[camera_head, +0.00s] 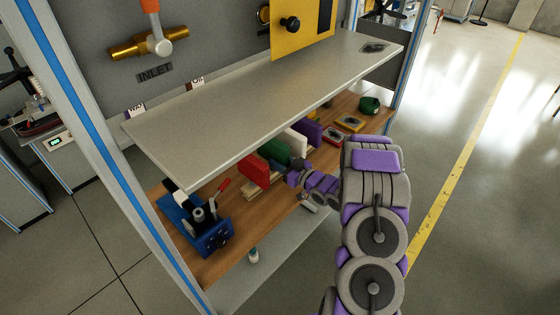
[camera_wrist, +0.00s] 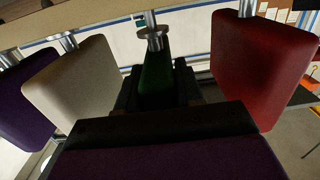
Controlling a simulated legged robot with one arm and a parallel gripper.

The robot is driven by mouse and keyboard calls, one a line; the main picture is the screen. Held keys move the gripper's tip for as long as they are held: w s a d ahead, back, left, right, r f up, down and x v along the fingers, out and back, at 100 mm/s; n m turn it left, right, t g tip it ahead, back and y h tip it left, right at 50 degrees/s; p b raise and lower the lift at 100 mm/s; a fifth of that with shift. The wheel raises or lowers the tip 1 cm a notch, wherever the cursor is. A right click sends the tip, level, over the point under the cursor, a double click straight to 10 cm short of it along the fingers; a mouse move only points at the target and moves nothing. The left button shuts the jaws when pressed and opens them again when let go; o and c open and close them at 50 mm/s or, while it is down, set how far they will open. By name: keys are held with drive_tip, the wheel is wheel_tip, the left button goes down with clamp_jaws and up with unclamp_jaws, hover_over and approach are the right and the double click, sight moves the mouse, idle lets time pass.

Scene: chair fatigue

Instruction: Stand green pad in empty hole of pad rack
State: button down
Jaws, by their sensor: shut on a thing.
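The green pad (camera_head: 274,151) stands between the red pad (camera_head: 251,170) and the white pad (camera_head: 291,141), with the purple pad (camera_head: 309,132) beyond. My gripper (camera_head: 291,173) reaches in from the right at the green pad. In the wrist view, which looks upside down, the black fingers (camera_wrist: 155,88) are shut on the green pad (camera_wrist: 156,75). Its metal peg and collar point to the wooden pad rack (camera_wrist: 100,30). The red pad (camera_wrist: 255,65) and white pad (camera_wrist: 68,85) are apart from it on either side. Whether the peg is in the hole I cannot tell.
A grey metal shelf (camera_head: 260,95) overhangs the wooden worktop (camera_head: 180,262). A blue vise-like fixture (camera_head: 208,236) stands at the near left. Yellow-and-red items (camera_head: 349,122) and a green roll (camera_head: 369,104) lie at the far right. Open floor is on the right.

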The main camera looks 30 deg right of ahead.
drive_tip(key=shift+f, duration=0.4)
drive_tip(key=c, duration=0.6)
unclamp_jaws()
drive_tip(key=shift+c, duration=0.2)
drive_tip(key=shift+s, duration=0.1)
drive_tip(key=p+v, duration=0.1)
drive_tip(key=v, duration=1.6)
drive_tip(key=shift+d, duration=0.15)
